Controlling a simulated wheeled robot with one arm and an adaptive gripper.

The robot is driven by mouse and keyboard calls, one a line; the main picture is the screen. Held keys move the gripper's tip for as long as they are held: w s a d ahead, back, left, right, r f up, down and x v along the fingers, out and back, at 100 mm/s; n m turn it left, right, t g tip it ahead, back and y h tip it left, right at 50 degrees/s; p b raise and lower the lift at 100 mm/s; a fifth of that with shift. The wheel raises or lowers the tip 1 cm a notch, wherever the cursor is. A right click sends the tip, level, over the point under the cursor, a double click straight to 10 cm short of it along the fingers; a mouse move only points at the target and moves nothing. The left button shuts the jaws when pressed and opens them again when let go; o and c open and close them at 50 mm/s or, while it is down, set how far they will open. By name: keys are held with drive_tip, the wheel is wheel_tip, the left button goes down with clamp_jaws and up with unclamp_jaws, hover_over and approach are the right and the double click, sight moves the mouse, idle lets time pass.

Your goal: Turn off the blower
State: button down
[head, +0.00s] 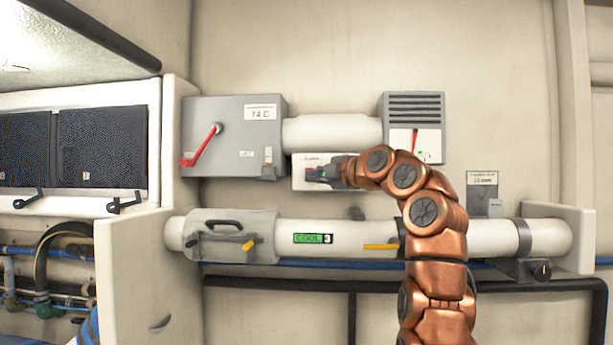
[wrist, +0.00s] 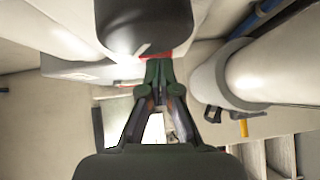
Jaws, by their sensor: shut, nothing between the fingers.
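No part is clearly marked as the blower. A grey box (head: 235,132) labelled "74 C" is on the wall, with a red-handled lever (head: 202,146) slanting down to the left. A vented grey box (head: 412,108) to its right has a small red lever (head: 415,141) on a white plate. Between and below them is a white panel (head: 303,159). My gripper (head: 312,175) is in front of this panel, its fingers pointing left. In the wrist view my gripper (wrist: 158,68) is shut and empty, its tips close to a red strip (wrist: 156,56); contact cannot be told.
A thick white pipe (head: 360,238) with a "COOL 3" label (head: 313,238) and yellow handles (head: 381,246) runs below my gripper. A white duct (head: 332,133) joins the two grey boxes. Dark panels (head: 103,148) and hoses are at the left. The upper wall is clear.

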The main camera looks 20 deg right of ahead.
drive_tip(key=shift+w+d+f, duration=0.15)
drive_tip(key=shift+w+f, duration=0.1)
drive_tip(key=shift+f, duration=0.15)
drive_tip(key=shift+f+p, duration=0.35)
drive_tip(key=shift+p, duration=0.1)
drive_tip(key=shift+w+d+f, duration=0.1)
drive_tip(key=shift+s+a+f+b, duration=0.25)
drive_tip(key=shift+a+f+b, duration=0.1)
drive_tip(key=shift+b, duration=0.15)
drive_tip(key=s+a+f+b+v, duration=0.1)
drive_tip(key=b+v, duration=0.4)
drive_tip(key=v, duration=0.7)
drive_tip(key=shift+s+a+f, duration=0.3)
drive_tip(key=shift+s+a, duration=0.15)
drive_tip(key=shift+a, duration=0.1)
drive_tip(key=shift+r, duration=0.1)
